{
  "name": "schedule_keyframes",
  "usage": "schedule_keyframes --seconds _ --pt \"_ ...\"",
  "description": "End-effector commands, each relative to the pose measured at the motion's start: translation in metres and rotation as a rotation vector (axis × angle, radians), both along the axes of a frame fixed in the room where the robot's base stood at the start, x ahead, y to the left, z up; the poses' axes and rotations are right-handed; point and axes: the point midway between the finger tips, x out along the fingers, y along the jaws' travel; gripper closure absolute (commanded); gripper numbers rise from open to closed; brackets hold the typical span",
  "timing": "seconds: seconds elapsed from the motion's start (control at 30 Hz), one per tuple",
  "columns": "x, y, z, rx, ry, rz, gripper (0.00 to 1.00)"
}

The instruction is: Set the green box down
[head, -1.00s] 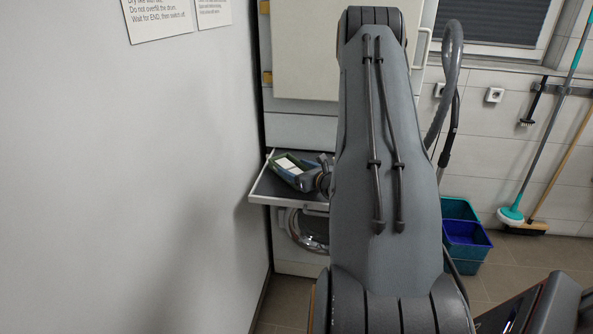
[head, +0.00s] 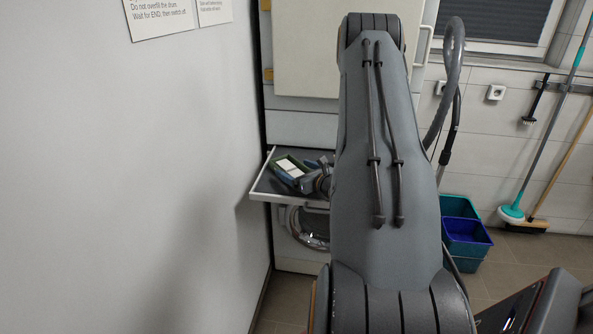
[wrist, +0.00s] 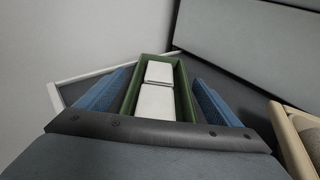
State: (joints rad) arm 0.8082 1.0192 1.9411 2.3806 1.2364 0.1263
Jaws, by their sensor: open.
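The green box (wrist: 183,88) is an open rectangular tray with two white blocks inside, in the middle of the wrist view. In the head view the green box (head: 277,163) is over the dark pull-out shelf (head: 283,201) and appears to rest on it. My gripper (wrist: 160,76) is open. In the head view my gripper (head: 309,183) is partly hidden behind my arm. The box's underside is hidden.
The shelf has a raised pale rim (wrist: 88,77). A grey panel (wrist: 245,45) stands behind it in the wrist view. A wooden-edged object (wrist: 286,130) is close at the right. A plain wall (head: 190,150) is close to the shelf's left.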

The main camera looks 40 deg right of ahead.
Motion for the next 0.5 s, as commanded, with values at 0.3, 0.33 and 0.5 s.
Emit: schedule_keyframes --seconds 0.3,0.33,0.5 --pt "-0.035 0.001 0.008 0.001 0.000 -0.005 0.13" --pt "-0.041 0.002 0.010 0.000 0.000 -0.004 0.13" --pt "-0.076 0.005 0.017 0.000 0.000 -0.004 0.13"
